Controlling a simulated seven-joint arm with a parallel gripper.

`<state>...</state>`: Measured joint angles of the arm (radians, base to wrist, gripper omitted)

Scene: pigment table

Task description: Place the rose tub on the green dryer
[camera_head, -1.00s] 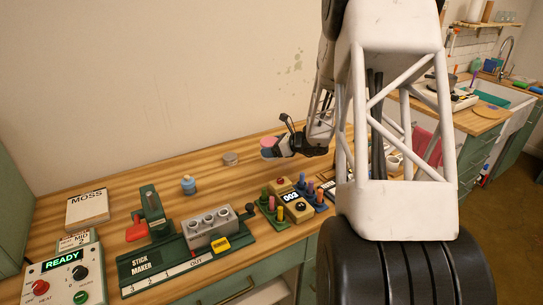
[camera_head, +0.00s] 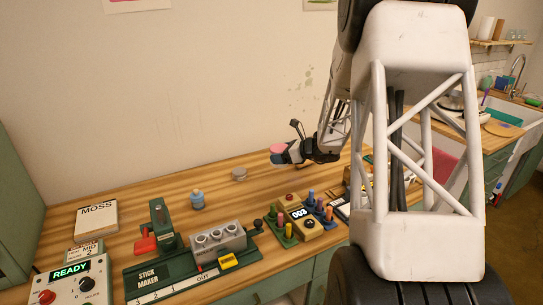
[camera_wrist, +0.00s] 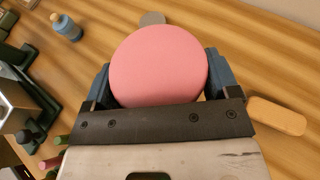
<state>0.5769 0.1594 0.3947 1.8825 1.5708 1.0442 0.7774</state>
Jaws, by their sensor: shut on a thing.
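My gripper (camera_head: 279,154) is shut on the rose tub (camera_head: 277,149) and holds it above the back of the wooden table. In the wrist view the tub's round pink top (camera_wrist: 158,62) fills the space between the two blue-grey fingers (camera_wrist: 158,88). The tub's underside is hidden. A box with a READY display and HEAT and HOURS knobs (camera_head: 92,272) stands at the front left and may be the green dryer; no label shows that for certain.
The green stick maker (camera_head: 150,278) stands at the front middle. Coloured pegs flank a yellow 003 device (camera_head: 303,224). A blue bottle (camera_head: 197,201), a small grey disc (camera_head: 239,174) and a MOSS block (camera_head: 97,217) stand farther back. An orange block (camera_wrist: 277,116) lies right of the gripper.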

